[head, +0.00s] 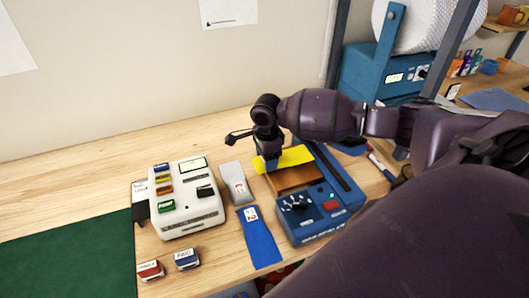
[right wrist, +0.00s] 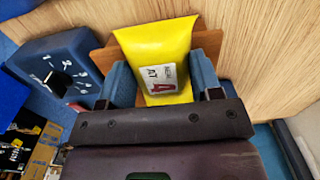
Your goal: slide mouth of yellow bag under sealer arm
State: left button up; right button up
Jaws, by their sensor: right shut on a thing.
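The yellow bag (head: 266,164) lies over the far left part of the blue sealer (head: 312,228), at its brown shelf (head: 297,179). In the right wrist view the yellow bag (right wrist: 153,42) has a white label with a red mark and stands out between the fingers. My right gripper (head: 284,157) is shut on it. A long blue bar with a dark strip (head: 333,167), apparently the sealer arm, runs along the sealer's right side. The bag appears left of this bar and apart from it; my gripper partly hides the bag's near end. My left gripper is not in view.
A grey pouch (head: 238,184) and a blue pouch (head: 261,240) lie just left of the sealer. A white printer (head: 186,205) stands further left, with two small stamps (head: 187,259) before it and a green mat (head: 65,245) beyond. The table's back left is clear.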

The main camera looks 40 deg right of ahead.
aim_at(285, 158)
jog(key=shift+d+f, duration=0.15)
jog(key=shift+f, duration=0.2)
jog(key=shift+s+d+f, duration=0.1)
jog(key=shift+s+d, duration=0.1)
jog(key=shift+d, duration=0.45)
jog(key=shift+s+d+f, duration=0.1)
jog(key=shift+s+d, duration=0.15)
jog(key=shift+d, duration=0.4)
jog(key=shift+s+d+f, duration=0.1)
jog(key=shift+s+d, duration=0.1)
jog(key=shift+d, duration=0.45)
jog(key=shift+s+d+f, duration=0.15)
jog(key=shift+s+d, duration=0.1)
jog(key=shift+d, duration=0.6)
jog(key=shift+f, duration=0.15)
jog(key=o, duration=1)
jog(key=shift+o, duration=0.2)
jog(key=shift+w+a+r, duration=0.1)
jog(key=shift+a+r, duration=0.1)
jog(key=shift+r, duration=0.8)
jog(key=shift+a+r, duration=0.2)
jog(key=shift+r, duration=0.8)
jog(key=shift+w+a+r, duration=0.1)
jog(key=shift+a+r, duration=0.1)
jog(key=shift+r, duration=0.8)
